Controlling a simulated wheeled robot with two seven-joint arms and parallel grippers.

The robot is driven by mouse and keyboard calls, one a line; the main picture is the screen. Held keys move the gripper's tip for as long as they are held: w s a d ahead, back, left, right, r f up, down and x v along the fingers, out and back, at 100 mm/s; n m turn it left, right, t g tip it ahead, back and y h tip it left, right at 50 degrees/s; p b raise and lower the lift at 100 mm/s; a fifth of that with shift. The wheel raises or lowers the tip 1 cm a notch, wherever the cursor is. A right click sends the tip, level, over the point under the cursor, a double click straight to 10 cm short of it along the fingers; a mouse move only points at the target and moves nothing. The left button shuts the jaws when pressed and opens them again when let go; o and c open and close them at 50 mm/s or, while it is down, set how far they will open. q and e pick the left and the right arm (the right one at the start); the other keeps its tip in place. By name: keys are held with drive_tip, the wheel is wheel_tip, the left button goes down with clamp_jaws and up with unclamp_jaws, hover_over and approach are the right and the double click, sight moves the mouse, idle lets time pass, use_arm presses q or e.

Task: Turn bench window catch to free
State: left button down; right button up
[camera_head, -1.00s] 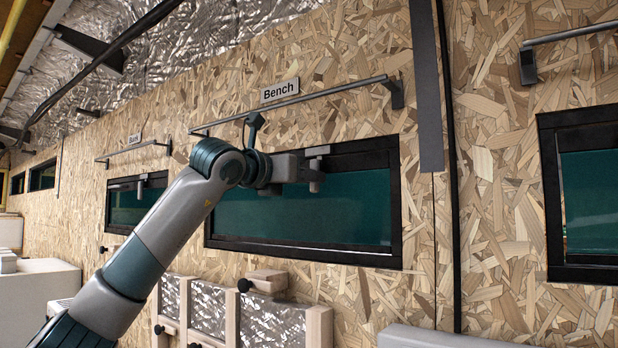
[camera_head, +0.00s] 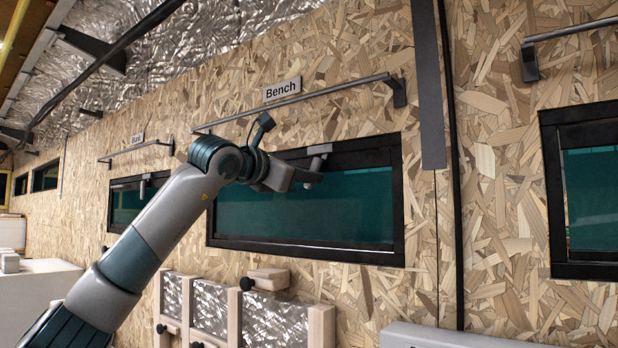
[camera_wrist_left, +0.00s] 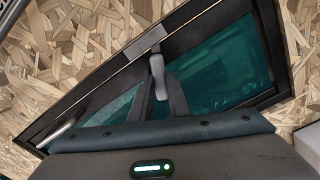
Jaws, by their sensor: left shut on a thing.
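The Bench window (camera_head: 330,212) is a dark-framed teal pane under the "Bench" sign (camera_head: 282,89). Its light grey catch (camera_head: 319,153) sits on the top frame bar. In the left wrist view the catch lever (camera_wrist_left: 158,78) hangs from a grey mount and lies between the fingers, slanted relative to the frame rather than square to it. My left gripper (camera_head: 311,177) is shut on the lever, its wrist tilted; it also shows in the left wrist view (camera_wrist_left: 160,98). The lever is partly hidden by the gripper in the head view. My right gripper is out of view.
A grey rail (camera_head: 300,103) runs along the wall just above the window. The Bunk window (camera_head: 128,205) is to the left, another window (camera_head: 592,195) to the right. Below stand foil-faced panels with wooden posts (camera_head: 320,325) and black knobs.

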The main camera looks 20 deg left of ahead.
use_arm(q)
drive_tip(key=shift+w+a+r+m+p, duration=0.1)
drive_tip(key=shift+a+r+m+p, duration=0.3)
drive_tip(key=shift+m, duration=1.75)
drive_tip(key=shift+w+a+r+m+p, duration=0.1)
drive_tip(key=shift+r+m+p, duration=0.5)
drive_tip(key=shift+m, duration=1.6)
drive_tip(key=shift+w+a+r+m+p, duration=0.1)
drive_tip(key=shift+a+r+m+p, duration=0.4)
drive_tip(key=shift+m, duration=1.65)
drive_tip(key=shift+d+f, duration=0.2)
drive_tip(key=shift+d, duration=0.05)
drive_tip(key=c, duration=1.7)
unclamp_jaws()
drive_tip(key=shift+s, duration=0.1)
